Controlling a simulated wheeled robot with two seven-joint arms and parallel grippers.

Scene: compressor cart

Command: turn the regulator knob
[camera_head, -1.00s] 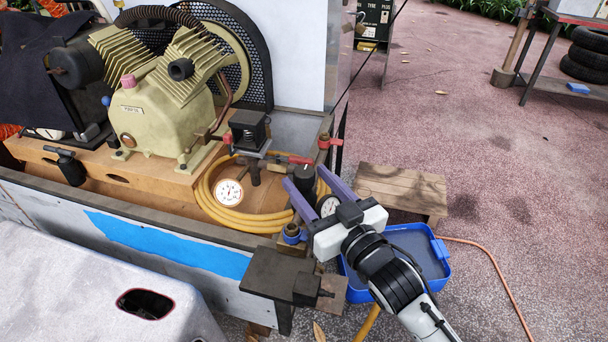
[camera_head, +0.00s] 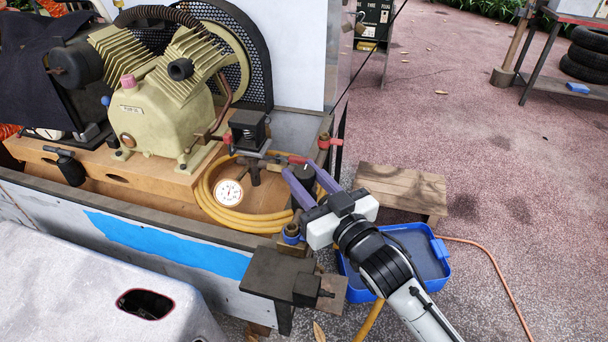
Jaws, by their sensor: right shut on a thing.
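The regulator knob (camera_head: 304,174) is a dark, round cap standing among the pipe fittings at the right end of the compressor cart. My right gripper (camera_head: 303,170) reaches in from the lower right. Its two purple fingers lie on either side of the knob and are shut on it. The small gauge beside the knob is hidden behind the gripper. A larger white dial gauge (camera_head: 229,192) faces up to the left of the knob. My left gripper is not in view.
A black pressure switch box (camera_head: 248,130) and red-handled valve (camera_head: 325,142) stand close behind the knob. A blue-collared fitting (camera_head: 292,235) is just in front. A yellow hose (camera_head: 207,200) coils to the left. A blue tray (camera_head: 430,262) and wooden stool (camera_head: 400,185) sit at right.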

